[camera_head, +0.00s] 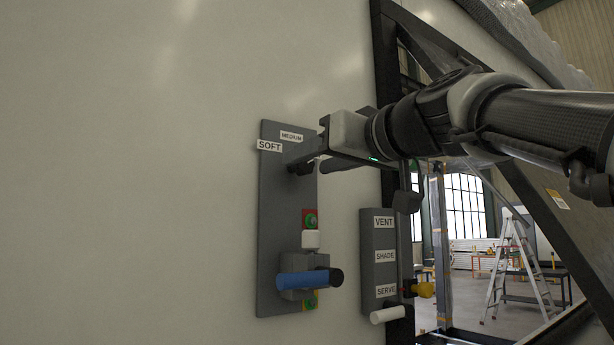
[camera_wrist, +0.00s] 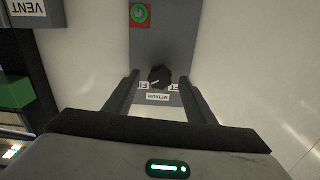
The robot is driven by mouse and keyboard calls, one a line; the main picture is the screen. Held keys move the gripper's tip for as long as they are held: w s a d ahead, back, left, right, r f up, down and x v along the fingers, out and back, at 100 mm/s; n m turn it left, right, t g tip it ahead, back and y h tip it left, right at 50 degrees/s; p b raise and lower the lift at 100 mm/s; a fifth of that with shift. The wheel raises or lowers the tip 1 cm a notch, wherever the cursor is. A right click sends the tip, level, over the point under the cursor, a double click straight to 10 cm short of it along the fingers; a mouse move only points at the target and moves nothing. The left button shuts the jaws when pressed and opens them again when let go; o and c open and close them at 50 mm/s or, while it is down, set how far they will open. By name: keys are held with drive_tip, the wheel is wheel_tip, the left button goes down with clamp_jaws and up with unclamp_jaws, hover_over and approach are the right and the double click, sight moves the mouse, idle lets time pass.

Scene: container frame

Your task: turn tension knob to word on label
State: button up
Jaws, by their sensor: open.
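The black tension knob (camera_wrist: 159,77) is on the upper part of a grey panel (camera_head: 272,220). In the wrist view a pale mark shows on the knob, but its exact pointing is too small to tell. In the head view the SOFT label (camera_head: 269,146) is at the left and the MEDIUM label (camera_head: 291,136) at the top; MEDIUM also shows inverted in the wrist view (camera_wrist: 157,97). A third label (camera_wrist: 142,87) is partly hidden by a finger. My gripper (camera_head: 303,166) is open, its fingers on either side of the knob with visible gaps in the wrist view.
A second panel with VENT (camera_head: 384,222), SHADE and SERVE labels is at the right. The wall at the left is clear.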

drive_tip(key=shift+w+a, duration=0.45)
drive_tip(key=shift+w, duration=0.15)
drive_tip(key=c, duration=1)
drive_tip(key=shift+c, duration=0.2)
